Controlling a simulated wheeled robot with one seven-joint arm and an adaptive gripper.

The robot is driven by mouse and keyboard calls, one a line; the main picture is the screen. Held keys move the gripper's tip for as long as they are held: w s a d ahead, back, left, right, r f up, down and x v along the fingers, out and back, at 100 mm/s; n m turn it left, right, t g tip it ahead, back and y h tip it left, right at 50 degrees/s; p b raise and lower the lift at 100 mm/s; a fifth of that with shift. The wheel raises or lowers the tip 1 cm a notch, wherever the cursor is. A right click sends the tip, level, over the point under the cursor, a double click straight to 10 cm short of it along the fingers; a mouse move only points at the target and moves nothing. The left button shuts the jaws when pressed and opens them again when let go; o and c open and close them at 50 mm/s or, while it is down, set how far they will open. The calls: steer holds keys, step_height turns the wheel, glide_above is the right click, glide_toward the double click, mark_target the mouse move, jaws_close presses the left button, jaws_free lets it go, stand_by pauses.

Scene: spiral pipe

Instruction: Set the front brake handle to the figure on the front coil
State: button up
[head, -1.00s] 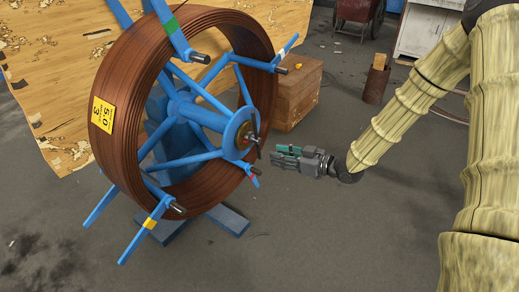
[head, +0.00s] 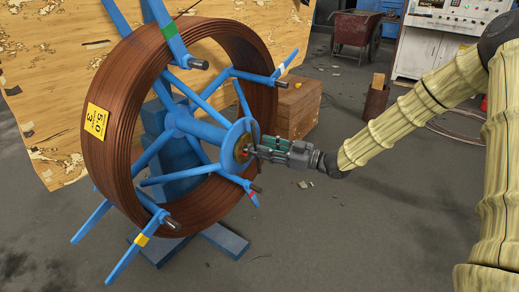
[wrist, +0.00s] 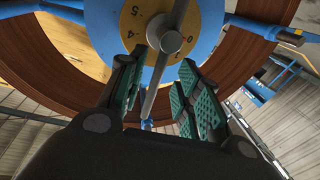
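The front coil (head: 120,120) is a large brown ring on a blue spoked reel (head: 185,122). A yellow tag (head: 96,122) on its left side bears a 3 beside less clear characters. At the hub, a yellow dial (wrist: 128,45) shows 5, 4 and 0 in the wrist view; its other marks are partly hidden. The grey bar-shaped brake handle (wrist: 163,68) crosses a round pivot on the dial. It slants from upper right to lower left in the wrist view. My gripper (wrist: 155,88) is open, fingers on either side of the handle's lower arm, with visible gaps.
Blue spokes with metal pins (head: 257,189) stick out around my gripper. A wooden crate (head: 298,110) stands behind the reel. A wheelbarrow (head: 355,28) and a control cabinet (head: 445,40) are farther back. The floor right of the reel is mostly clear.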

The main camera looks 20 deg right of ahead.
mark_target(253, 148)
steer(key=shift+x, duration=1.45)
jaws_close()
